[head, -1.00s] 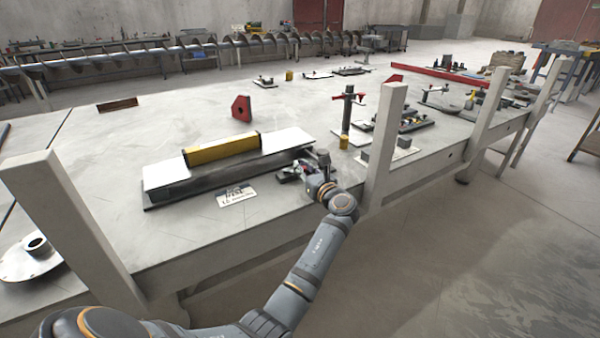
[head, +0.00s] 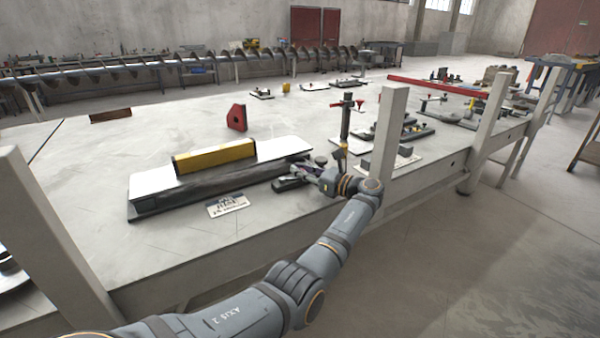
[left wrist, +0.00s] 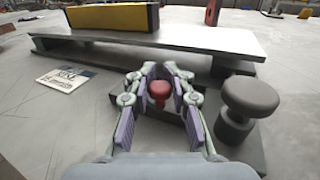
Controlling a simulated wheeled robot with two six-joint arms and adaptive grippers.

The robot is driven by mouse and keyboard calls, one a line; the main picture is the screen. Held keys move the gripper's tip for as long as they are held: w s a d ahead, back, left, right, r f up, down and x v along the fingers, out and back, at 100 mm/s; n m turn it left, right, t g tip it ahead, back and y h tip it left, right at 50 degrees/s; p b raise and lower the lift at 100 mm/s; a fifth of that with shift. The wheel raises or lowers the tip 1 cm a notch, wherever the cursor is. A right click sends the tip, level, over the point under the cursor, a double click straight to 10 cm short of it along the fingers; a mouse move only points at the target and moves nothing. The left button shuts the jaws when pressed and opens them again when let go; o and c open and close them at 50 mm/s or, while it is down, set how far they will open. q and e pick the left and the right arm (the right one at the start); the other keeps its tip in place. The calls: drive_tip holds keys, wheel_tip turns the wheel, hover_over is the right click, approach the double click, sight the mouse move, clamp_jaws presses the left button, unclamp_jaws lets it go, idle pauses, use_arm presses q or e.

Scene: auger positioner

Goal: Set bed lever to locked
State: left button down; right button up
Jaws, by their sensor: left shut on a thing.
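The bed lever's red knob (left wrist: 159,90) stands between the purple finger pads of my left gripper (left wrist: 160,84) in the left wrist view. The fingers are shut on it from both sides, and the lever's arm below the knob is mostly hidden. In the head view my left gripper (head: 308,174) is at the right end of the long grey bed (head: 150,205), low over the dark base, and hides the knob. The bed carries a yellow block (head: 215,155). My right gripper is in neither current view.
A grey round knob (left wrist: 249,98) stands close to the right of my fingers. A printed card (head: 228,205) lies in front of the bed. A pale post (head: 390,130) rises at the table edge right of my wrist. A dark stand (head: 345,120) is behind it.

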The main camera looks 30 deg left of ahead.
use_arm(q)
drive_tip(key=shift+w+d, duration=0.1)
drive_tip(key=shift+d, duration=0.05)
drive_tip(key=c, duration=1.7)
unclamp_jaws()
drive_tip(key=o, duration=0.5)
drive_tip(key=shift+w+d, duration=0.1)
drive_tip(key=shift+w, duration=0.05)
drive_tip(key=d, duration=0.8)
drive_tip(key=s+d, duration=0.1)
drive_tip(key=d, duration=0.3)
drive_tip(key=shift+a, duration=0.1)
